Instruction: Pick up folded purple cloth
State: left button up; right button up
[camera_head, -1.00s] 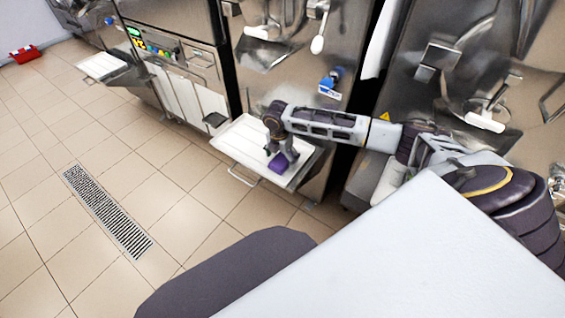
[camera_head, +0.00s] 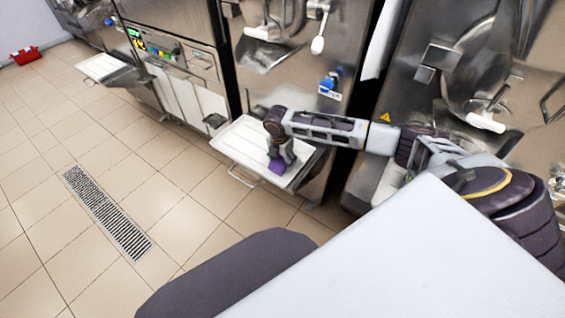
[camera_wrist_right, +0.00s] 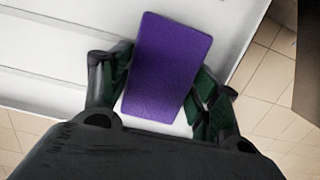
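The folded purple cloth (camera_head: 277,167) lies on the white tray shelf (camera_head: 238,140) on the front of a steel machine. In the right wrist view the cloth (camera_wrist_right: 168,65) is a flat purple rectangle, slightly tilted. My right gripper (camera_head: 280,160) points down at the cloth. In the wrist view its fingers (camera_wrist_right: 165,85) stand apart, one on each side of the cloth's near part, very close to its edges. A strip of white tray shows beside the left finger. Firm contact cannot be made out. My left gripper is not in view.
The tray has a wire handle (camera_head: 243,178) at its front edge. Steel machines with levers stand behind and to the right. A floor drain (camera_head: 105,212) lies in the tiled floor, which is clear on the left. A red container (camera_head: 25,54) is far off.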

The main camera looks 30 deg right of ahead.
aim_at(282, 160)
jog(key=c, duration=0.3)
jog(key=shift+r, duration=0.7)
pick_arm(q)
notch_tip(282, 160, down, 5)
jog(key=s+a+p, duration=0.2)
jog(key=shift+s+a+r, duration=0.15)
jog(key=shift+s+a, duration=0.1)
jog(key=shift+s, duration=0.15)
pick_arm(e)
jog(key=shift+r, duration=4.35)
jog(key=shift+c, duration=0.3)
jog(key=o, duration=0.4)
jog(key=c, duration=0.3)
jog(key=shift+m, duration=0.3)
